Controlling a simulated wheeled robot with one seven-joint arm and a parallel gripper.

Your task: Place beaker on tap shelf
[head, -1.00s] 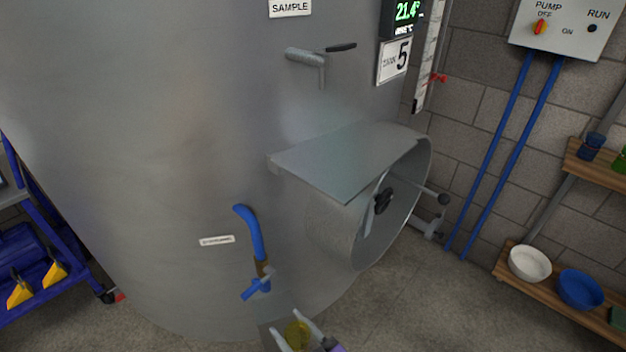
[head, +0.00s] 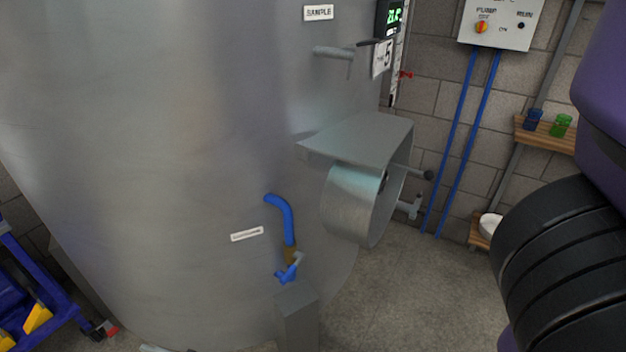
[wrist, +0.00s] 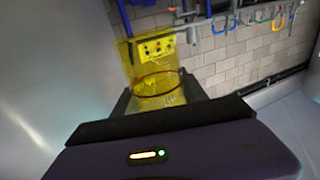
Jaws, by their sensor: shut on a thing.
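A clear yellow beaker (wrist: 158,78) is between the fingers of my gripper (wrist: 160,94) in the wrist view, which is shut on it. A dark line rings the beaker near its lower part, and it looks empty. The tap shelf (head: 358,141) is a flat grey plate on the tank front, above the round hatch and below the sample tap (head: 333,53). The shelf is bare. The beaker is not visible in the head view, so its distance from the shelf cannot be told.
A blue drain tap (head: 287,272) sits low on the tank above a grey post (head: 297,318). A wooden wall shelf (head: 545,136) holds blue and green cups. Open floor lies below the hatch.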

